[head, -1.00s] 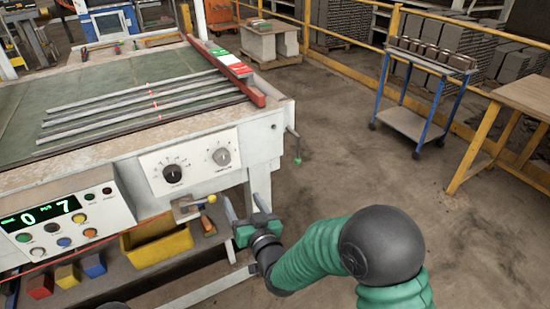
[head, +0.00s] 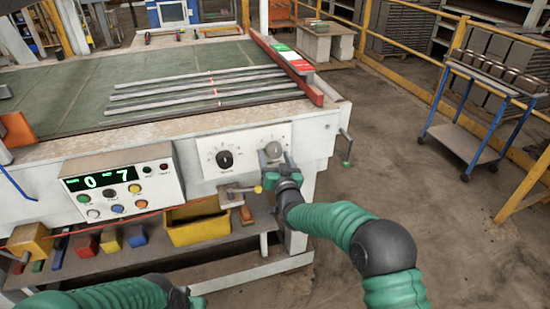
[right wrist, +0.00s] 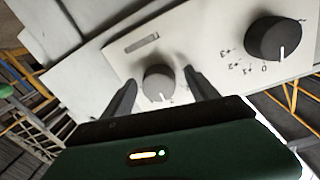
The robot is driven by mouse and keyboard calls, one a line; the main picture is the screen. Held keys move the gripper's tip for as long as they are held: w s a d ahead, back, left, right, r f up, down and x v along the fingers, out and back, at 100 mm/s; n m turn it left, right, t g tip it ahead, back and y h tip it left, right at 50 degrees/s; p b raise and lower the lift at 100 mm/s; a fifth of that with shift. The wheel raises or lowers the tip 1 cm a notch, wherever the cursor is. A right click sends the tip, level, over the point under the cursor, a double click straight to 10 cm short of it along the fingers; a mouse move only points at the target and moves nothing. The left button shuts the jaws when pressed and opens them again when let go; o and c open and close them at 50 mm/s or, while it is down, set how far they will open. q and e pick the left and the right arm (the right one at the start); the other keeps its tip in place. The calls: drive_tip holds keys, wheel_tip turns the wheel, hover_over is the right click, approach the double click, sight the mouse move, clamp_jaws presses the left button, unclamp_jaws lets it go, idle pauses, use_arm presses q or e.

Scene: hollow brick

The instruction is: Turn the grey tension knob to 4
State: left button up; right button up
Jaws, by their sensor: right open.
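The grey tension knob (head: 273,149) is on the white dial plate at the right of the machine's front. In the right wrist view, the grey knob (right wrist: 158,82) sits between the two fingers of my right gripper (right wrist: 158,88). The fingers are open, with a gap on each side of the knob. Its white pointer mark faces down and slightly right in that view. In the head view, my right gripper (head: 270,161) partly covers the knob and its scale. The end of my left arm (head: 183,297) shows at the bottom edge, its fingers unclear.
A black knob (head: 224,159) with a numbered scale is left of the grey one. A control box (head: 125,185) with a lit display and several buttons is further left. A small lever with a yellow end (head: 257,189) sticks out below the plate. A yellow bin (head: 197,230) stands below.

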drive_tip(key=shift+w+a, duration=0.15)
drive_tip(key=shift+d, duration=0.2)
drive_tip(key=shift+c, duration=0.3)
drive_tip(key=shift+d, duration=0.3)
drive_tip(key=c, duration=0.5)
drive_tip(key=shift+a, duration=0.25)
drive_tip(key=c, duration=0.8)
